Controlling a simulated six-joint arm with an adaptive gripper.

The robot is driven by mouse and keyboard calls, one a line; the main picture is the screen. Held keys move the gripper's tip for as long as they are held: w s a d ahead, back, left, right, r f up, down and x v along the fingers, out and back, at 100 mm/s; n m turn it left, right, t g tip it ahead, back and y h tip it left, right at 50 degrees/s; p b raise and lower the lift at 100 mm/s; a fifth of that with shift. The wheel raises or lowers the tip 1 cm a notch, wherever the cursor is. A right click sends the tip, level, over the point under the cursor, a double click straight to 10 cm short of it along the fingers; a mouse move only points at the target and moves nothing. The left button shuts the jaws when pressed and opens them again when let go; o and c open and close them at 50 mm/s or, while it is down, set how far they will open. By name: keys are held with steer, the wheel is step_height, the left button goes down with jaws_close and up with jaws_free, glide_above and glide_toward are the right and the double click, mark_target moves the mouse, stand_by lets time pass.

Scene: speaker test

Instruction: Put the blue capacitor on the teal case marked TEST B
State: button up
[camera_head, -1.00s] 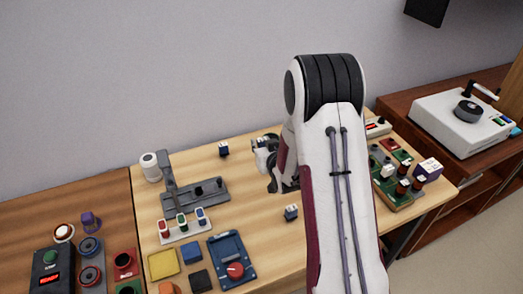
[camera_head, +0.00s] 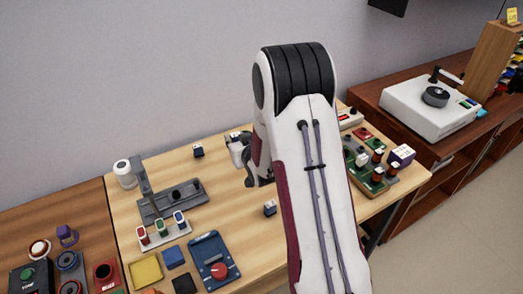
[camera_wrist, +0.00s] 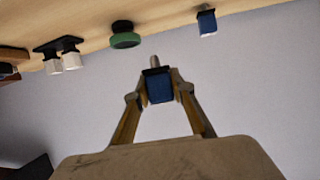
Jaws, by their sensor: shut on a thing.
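My gripper (camera_wrist: 163,98) is shut on a blue block with a dark top and a metal pin, apparently the blue capacitor (camera_wrist: 160,88). It holds the block between both fingers, with the pin pointing up in the wrist view. In the head view my gripper (camera_head: 240,160) is over the back middle of the table, partly hidden by my arm; the held block cannot be made out there. No TEST B marking is readable and I cannot pick out the teal case for certain.
A similar blue block (camera_wrist: 206,22) shows in the wrist view, near a green round part (camera_wrist: 123,37). On the table (camera_head: 225,185) stand a grey fixture (camera_head: 170,205), a blue case with a red knob (camera_head: 207,250) and a green board (camera_head: 372,180). A white machine (camera_head: 410,100) is farther right.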

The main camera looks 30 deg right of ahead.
steer(key=shift+d, duration=0.1)
steer(key=s+d+m+h, duration=0.1)
steer(key=s+d, duration=0.2)
steer(key=d, duration=0.5)
steer(key=s+d+m+h, duration=0.1)
steer(key=s+d+h, duration=0.15)
steer(key=d, duration=0.55)
steer(key=s+d+r+y, duration=0.2)
steer(key=s+d, duration=0.5)
steer(key=s, duration=0.2)
steer(key=a+n+y, duration=0.1)
steer(key=s+a+n+y, duration=0.1)
steer(key=a, duration=0.1)
steer(key=a+n+y, duration=0.1)
steer(key=a, duration=0.1)
steer(key=shift+s+a+f, duration=0.15)
steer(key=shift+s+f, duration=0.1)
steer(key=shift+f, duration=0.1)
steer(key=shift+f, duration=2.9)
steer(key=shift+f, duration=0.1)
steer(key=shift+f, duration=2)
